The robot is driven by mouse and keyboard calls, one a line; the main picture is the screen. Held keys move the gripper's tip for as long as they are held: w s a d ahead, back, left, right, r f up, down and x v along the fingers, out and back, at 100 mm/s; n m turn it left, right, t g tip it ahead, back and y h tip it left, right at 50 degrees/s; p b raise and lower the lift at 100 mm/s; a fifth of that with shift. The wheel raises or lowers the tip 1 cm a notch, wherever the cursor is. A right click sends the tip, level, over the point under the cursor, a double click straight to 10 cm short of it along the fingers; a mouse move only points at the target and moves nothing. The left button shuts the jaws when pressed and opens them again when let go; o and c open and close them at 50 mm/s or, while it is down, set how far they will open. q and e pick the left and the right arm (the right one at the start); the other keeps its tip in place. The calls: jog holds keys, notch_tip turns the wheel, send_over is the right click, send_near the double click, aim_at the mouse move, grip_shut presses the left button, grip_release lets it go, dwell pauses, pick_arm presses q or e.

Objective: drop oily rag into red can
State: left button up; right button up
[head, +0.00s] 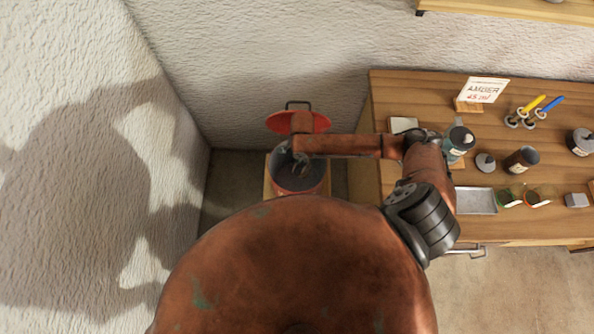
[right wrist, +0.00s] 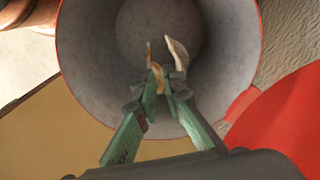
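The right wrist view looks down into the can (right wrist: 85,60). My right gripper (head: 299,167) is over the can's mouth. In the right wrist view its green fingers (right wrist: 160,95) are close together on a small tan and cream piece of cloth, the oily rag (right wrist: 177,52). The rag shows against the can's inside. My left gripper is not in view.
The wooden bench (head: 390,95) to the right holds a metal tray (head: 476,201), a dark tin (head: 521,160), an AMBER sign (head: 482,90) and other small things. Rough walls stand close behind and left of the can.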

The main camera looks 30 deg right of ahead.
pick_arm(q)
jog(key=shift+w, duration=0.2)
pick_arm(e)
jog(key=o, duration=0.3)
jog(key=shift+o, duration=0.5)
jog(key=shift+o, duration=0.9)
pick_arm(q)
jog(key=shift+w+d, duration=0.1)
pick_arm(e)
jog(key=o, duration=0.3)
jog(key=shift+o, duration=0.5)
jog(key=o, duration=0.6)
